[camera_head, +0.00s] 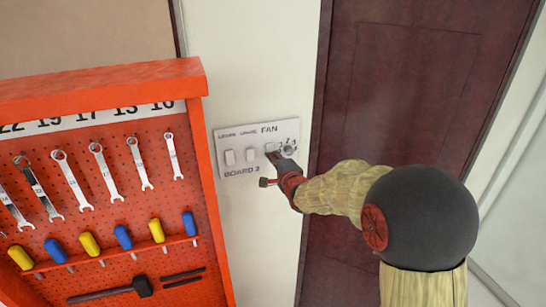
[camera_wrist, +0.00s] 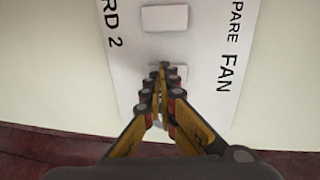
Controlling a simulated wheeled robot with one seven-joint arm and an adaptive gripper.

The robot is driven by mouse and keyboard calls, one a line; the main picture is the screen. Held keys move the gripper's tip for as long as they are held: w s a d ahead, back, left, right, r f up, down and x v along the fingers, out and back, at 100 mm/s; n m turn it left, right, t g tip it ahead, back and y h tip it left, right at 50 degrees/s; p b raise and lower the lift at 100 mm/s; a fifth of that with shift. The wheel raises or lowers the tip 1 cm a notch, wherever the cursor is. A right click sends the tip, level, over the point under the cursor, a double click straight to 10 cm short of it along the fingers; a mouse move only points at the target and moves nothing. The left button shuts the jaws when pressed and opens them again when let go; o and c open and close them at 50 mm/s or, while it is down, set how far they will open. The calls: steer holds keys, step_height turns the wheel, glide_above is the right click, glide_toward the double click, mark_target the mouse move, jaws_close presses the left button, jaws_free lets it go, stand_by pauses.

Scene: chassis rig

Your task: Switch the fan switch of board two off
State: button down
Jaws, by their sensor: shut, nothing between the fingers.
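A red tool board (camera_head: 110,85) with wrenches and screwdrivers stands close at the left. A dark red door (camera_head: 400,100) is at the right, behind my arm.

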steer(key=shift+f+b, duration=0.15)
steer(key=shift+b, duration=0.3)
steer(key=s+d+t+b, duration=0.1)
steer(key=s+d+b, duration=0.2)
steer(key=s, duration=0.7)
steer(key=shift+s+d+r, duration=0.25)
steer(key=shift+d, duration=0.4)
steer(key=shift+d, duration=0.15)
